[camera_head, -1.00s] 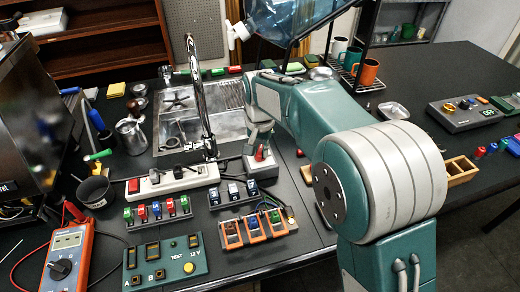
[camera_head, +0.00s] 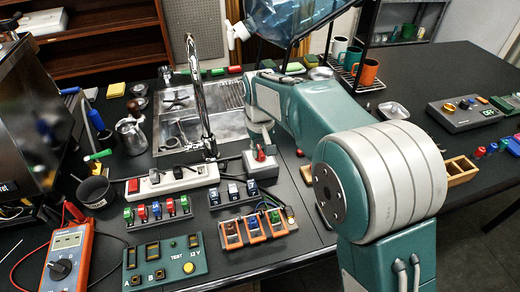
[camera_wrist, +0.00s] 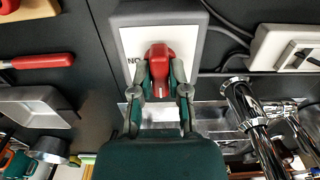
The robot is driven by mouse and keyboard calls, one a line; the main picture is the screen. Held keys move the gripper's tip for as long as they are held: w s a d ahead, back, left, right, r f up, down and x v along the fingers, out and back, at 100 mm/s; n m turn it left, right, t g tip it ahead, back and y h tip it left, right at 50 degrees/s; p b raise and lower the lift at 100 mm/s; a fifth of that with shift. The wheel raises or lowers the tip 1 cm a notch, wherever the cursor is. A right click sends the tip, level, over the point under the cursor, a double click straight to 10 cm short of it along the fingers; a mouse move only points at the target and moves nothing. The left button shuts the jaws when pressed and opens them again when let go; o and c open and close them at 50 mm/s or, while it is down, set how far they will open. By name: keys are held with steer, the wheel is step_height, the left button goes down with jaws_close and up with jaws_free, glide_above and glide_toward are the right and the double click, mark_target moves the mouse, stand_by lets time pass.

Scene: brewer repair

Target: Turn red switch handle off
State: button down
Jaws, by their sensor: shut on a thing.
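The red switch handle (camera_wrist: 160,62) stands on a grey box with a white face plate (camera_wrist: 188,38), near the top middle of the wrist view. Dark letters show at the plate's left, partly covered. My gripper (camera_wrist: 161,88) is shut on the red handle, with one finger on each side of it. In the head view the red handle (camera_head: 261,154) shows small on top of the grey switch box (camera_head: 260,166), right of the power strip. My gripper is mostly hidden there behind my arm.
A white power strip (camera_head: 172,181) with a red rocker lies left of the switch box. A sink (camera_head: 182,132) with a tall chrome faucet (camera_head: 203,90) stands behind. Fuse blocks (camera_head: 254,228) and a green test panel (camera_head: 165,260) lie in front.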

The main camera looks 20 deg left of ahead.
mark_target(259, 149)
steer(key=shift+w+a, duration=0.1)
steer(key=shift+w, duration=0.05)
steer(key=c, duration=0.6)
jaws_free()
steer(key=shift+a, duration=0.1)
steer(key=shift+r, duration=0.2)
step_height(259, 149, up, 11)
steer(key=shift+r, duration=0.2)
